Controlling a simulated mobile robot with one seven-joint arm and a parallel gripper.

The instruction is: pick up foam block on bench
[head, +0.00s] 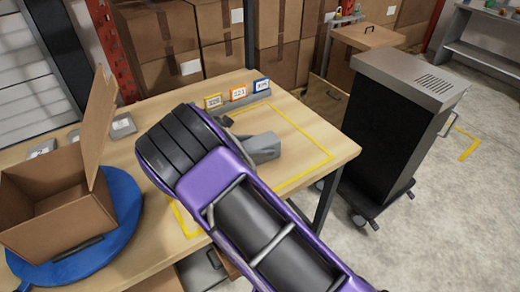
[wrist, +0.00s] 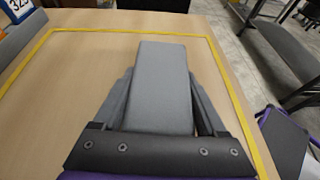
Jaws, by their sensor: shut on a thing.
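The foam block is a grey rectangular piece. In the wrist view the foam block (wrist: 162,85) lies lengthwise ahead of my gripper (wrist: 160,105), between its two grey fingers. The fingers are shut on the sides of the block. In the head view, a grey shape at the end of my purple arm (head: 263,148) is over the bench, inside the yellow outline; I cannot tell block from fingers there. The wooden bench (head: 325,145) lies under it. I cannot tell whether the block touches the bench top.
An open cardboard box (head: 60,215) stands on a blue round plate (head: 130,205) at the left. Numbered cards (head: 238,94) stand in a grey holder at the back of the bench. A dark wheeled cabinet (head: 395,125) stands right of the bench. Stacked cartons (head: 165,40) are behind.

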